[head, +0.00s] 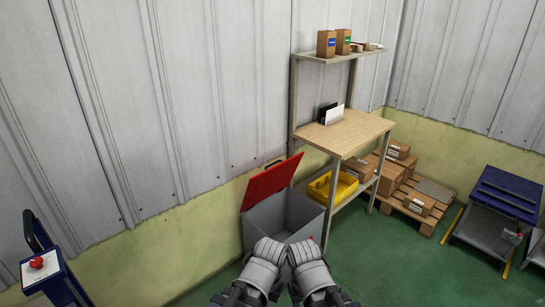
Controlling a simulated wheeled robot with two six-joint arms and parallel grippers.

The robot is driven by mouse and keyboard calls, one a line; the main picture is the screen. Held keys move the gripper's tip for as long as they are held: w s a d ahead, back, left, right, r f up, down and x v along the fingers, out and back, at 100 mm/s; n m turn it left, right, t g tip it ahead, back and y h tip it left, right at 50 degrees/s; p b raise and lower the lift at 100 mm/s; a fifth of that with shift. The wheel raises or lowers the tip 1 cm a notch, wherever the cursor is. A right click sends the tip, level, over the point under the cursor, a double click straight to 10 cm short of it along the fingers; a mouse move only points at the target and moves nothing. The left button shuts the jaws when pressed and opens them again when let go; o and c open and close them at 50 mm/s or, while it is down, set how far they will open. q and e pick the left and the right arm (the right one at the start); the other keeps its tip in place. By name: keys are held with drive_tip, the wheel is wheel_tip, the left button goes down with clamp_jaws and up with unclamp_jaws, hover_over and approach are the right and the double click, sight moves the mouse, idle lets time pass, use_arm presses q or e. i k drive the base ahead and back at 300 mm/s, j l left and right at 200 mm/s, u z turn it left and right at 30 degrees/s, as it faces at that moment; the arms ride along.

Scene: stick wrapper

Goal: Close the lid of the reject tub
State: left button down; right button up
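The reject tub (283,216) is a grey open-topped bin on the floor against the wall. Its red lid (271,181) stands raised and tilted back at the wall side, so the tub is open. My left gripper (268,250) and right gripper (304,252) are close side by side at the bottom middle, in front of the tub in the picture. They cover part of its front. Their fingers cannot be made out, and I see no contact with the lid.
A wooden-topped workbench (345,132) with an upper shelf stands right of the tub, a yellow bin (332,188) on its lower shelf. Boxes on a pallet (407,200) and a blue-topped cart (503,195) are further right. A post with a red button (37,263) is at left.

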sight(274, 179)
drive_tip(key=i+j+z, duration=0.25)
drive_tip(key=i, duration=0.5)
drive_tip(key=i+j+z, duration=0.3)
drive_tip(key=i+j, duration=0.15)
drive_tip(key=i, duration=0.3)
drive_tip(key=i+j+z, duration=0.25)
drive_tip(key=i+j, duration=0.3)
drive_tip(key=i, duration=0.1)
